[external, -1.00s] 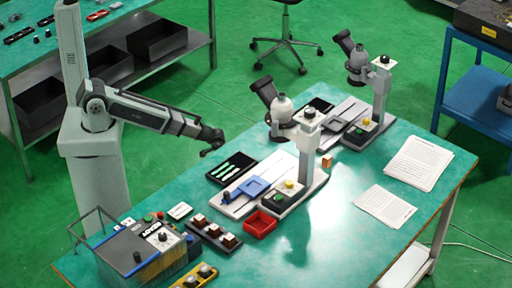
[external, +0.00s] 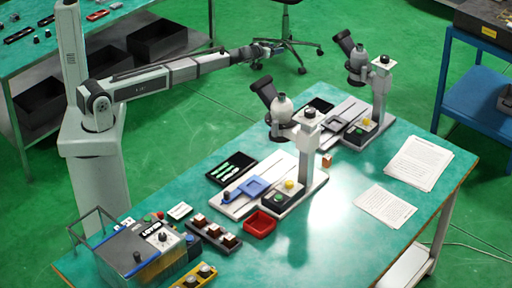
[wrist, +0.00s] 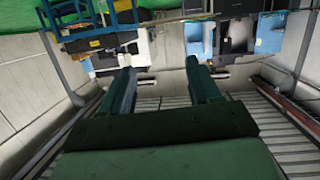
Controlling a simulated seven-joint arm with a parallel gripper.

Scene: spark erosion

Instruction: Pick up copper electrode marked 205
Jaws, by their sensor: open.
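My gripper (external: 274,48) is raised at the end of the outstretched arm, beyond the back edge of the table and near the office chair. In the wrist view its two fingers (wrist: 158,72) are apart with nothing between them. Several brown, copper-like blocks with pale tops sit in a dark holder (external: 203,226) at the table's front left. A small orange-brown block (external: 326,161) stands beside the nearer microscope. No marking 205 is readable on any block, so I cannot tell which is the electrode. My gripper is far from all of them.
Two microscopes (external: 307,140) (external: 381,90) stand on the green table (external: 330,235). A red tray (external: 260,224), a black case with green-handled tools (external: 231,168) and a grey machine box (external: 140,252) are at left. Papers (external: 418,163) lie at right. The front right of the table is clear.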

